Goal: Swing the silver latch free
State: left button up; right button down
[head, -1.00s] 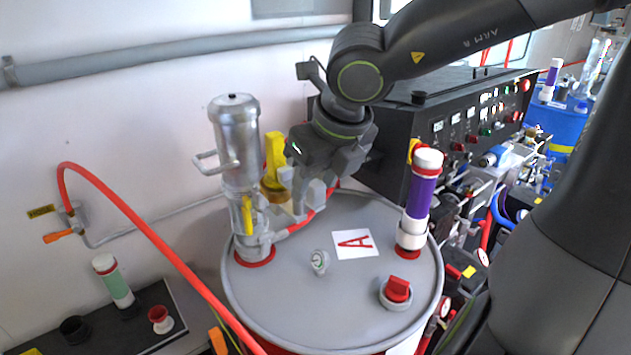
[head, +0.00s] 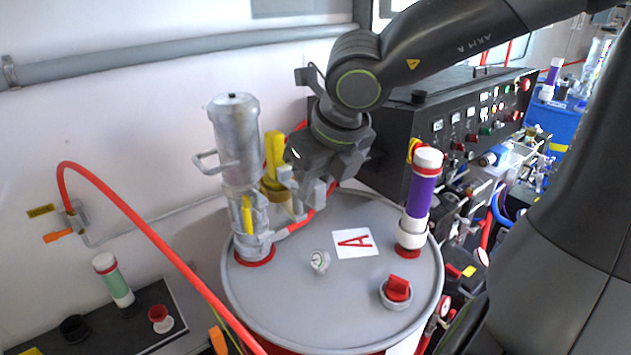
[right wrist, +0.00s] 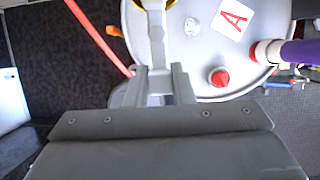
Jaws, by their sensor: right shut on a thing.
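The silver pump (head: 238,145) stands upright on the grey drum (head: 300,315), with a side handle and a small yellow lever (head: 247,214) at its lower part. My right gripper (head: 302,196) is low beside the pump's base, just right of it, in front of a yellow post (head: 275,155). It is shut on a small light-grey part, apparently the silver latch; the fingers hide most of it. In the right wrist view the gripper's two fingers (right wrist: 160,75) stand close together over the drum's edge. My left gripper is not in view.
A red hose (head: 160,235) arcs across the front left of the drum. A purple cylinder (head: 420,190) and a red cap (head: 398,288) stand on its right side. A black control box (head: 440,125) stands behind.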

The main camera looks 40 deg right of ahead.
jog(key=shift+d+n, duration=0.1)
jog(key=shift+n, duration=0.2)
jog(key=shift+d+n+y+b, duration=0.45)
jog(key=shift+n+b, duration=0.2)
jog(key=shift+n, duration=0.25)
jog(key=shift+w+d+n+g+y+p, duration=0.4)
jog(key=shift+d+n+y+p, duration=0.2)
jog(key=shift+n, duration=1.2)
jog(key=shift+w+d+n+g+y+p, duration=0.4)
jog(key=shift+d+n+y+p, duration=0.2)
jog(key=shift+n, duration=1.2)
jog(key=shift+w+d+n+g+y+p, duration=0.3)
jog(key=shift+w+d+n+y+p, duration=0.3)
jog(key=shift+n, duration=1.2)
jog(key=shift+s+d, duration=0.1)
jog(key=c, duration=1.2)
grip_release()
jog(key=shift+c, duration=0.2)
jog(key=shift+r, duration=0.15)
